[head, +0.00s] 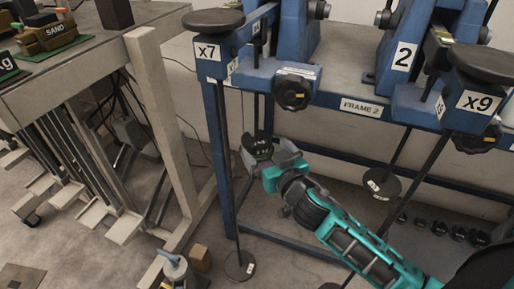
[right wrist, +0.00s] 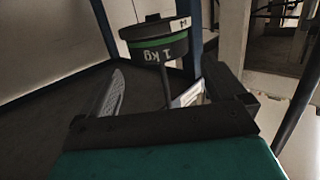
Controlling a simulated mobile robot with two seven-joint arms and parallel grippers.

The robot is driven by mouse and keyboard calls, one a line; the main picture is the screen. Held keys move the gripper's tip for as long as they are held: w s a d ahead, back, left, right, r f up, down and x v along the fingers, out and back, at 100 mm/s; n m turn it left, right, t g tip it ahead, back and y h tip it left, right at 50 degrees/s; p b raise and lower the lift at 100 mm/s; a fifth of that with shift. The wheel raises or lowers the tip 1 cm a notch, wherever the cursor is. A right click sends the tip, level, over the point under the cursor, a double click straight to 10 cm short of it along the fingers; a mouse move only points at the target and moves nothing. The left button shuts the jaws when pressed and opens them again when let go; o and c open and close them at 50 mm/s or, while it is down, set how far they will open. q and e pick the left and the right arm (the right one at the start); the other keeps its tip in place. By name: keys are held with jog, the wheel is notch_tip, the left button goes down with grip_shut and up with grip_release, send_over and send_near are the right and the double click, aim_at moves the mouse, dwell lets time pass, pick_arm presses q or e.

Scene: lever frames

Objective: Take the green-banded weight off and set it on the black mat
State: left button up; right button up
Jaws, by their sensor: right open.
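In the head view dark weights (head: 257,142) show at my right gripper (head: 266,157), under the x7 end of the frame; the green band cannot be made out there. My right gripper is open, its fingers (right wrist: 160,92) either side of the rod, with no visible grip on the weight. My left gripper is not in view. I cannot identify the black mat.
The blue lever frame (head: 218,110) has black pads at x7 (head: 213,19) and x9 (head: 487,62). Hanging rods with discs (head: 382,184) stand near my right arm. Several dark weights (head: 458,233) lie at right. A bench (head: 75,62) stands left.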

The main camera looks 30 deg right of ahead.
aim_at(257, 143)
jog(key=w, duration=0.1)
jog(key=w+f, duration=0.1)
jog(key=w+b, duration=0.1)
jog(key=shift+w+d+f, duration=0.1)
jog(key=shift+w+f, duration=0.3)
jog(key=shift+w+d+f+b, duration=0.1)
jog(key=shift+w+f+b, duration=0.1)
jog(key=shift+w, duration=0.45)
jog(key=shift+w+f+b, duration=0.1)
jog(key=shift+w+b, duration=0.05)
jog(key=shift+w, duration=0.45)
jog(key=c, duration=1.3)
jog(key=shift+r, duration=0.25)
jog(key=shift+c, duration=0.2)
